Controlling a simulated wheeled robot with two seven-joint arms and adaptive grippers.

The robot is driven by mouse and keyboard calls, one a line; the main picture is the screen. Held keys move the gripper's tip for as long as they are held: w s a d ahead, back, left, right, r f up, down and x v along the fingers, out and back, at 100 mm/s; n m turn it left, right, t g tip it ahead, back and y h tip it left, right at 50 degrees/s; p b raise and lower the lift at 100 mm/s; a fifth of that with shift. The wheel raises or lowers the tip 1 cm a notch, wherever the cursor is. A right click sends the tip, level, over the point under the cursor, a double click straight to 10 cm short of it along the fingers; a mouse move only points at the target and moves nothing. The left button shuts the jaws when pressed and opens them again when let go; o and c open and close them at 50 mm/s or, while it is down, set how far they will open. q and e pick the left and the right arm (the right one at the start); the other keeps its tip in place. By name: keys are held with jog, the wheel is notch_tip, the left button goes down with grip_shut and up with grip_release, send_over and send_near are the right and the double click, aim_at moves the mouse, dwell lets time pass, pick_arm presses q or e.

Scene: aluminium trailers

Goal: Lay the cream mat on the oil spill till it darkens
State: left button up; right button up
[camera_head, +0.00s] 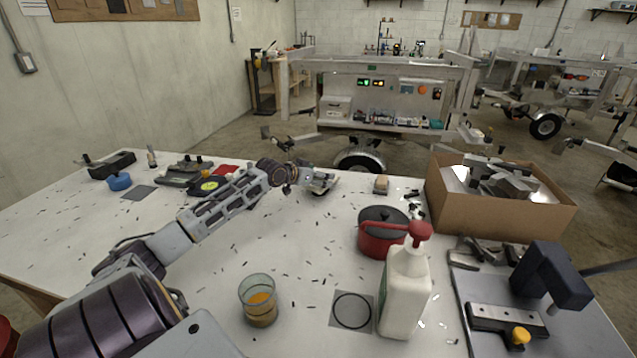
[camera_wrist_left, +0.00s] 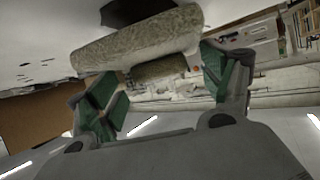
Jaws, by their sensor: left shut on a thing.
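My left gripper (camera_head: 322,182) is over the far middle of the white table, its arm reaching in from the lower left. In the left wrist view its green-padded fingers (camera_wrist_left: 168,88) stand on either side of a thick, speckled, cream-coloured piece (camera_wrist_left: 140,38). I take this piece for the cream mat, bent or folded in the grip. In the head view the held piece is small and mostly hidden by the gripper. A dark patch (camera_wrist_left: 125,10) shows beyond it in the left wrist view; I cannot tell whether it is the oil spill. My right gripper is not in view.
A red pot (camera_head: 372,240), a white pump bottle (camera_head: 405,295) and a glass with amber liquid (camera_head: 259,305) stand on the table (camera_head: 290,265). A cardboard box (camera_head: 500,215) of metal parts is at the right. Dark shavings lie scattered about.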

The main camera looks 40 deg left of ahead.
pick_arm(q)
jog(key=shift+f, duration=1.25)
jog(key=o, duration=1)
jog(key=shift+c, duration=0.2)
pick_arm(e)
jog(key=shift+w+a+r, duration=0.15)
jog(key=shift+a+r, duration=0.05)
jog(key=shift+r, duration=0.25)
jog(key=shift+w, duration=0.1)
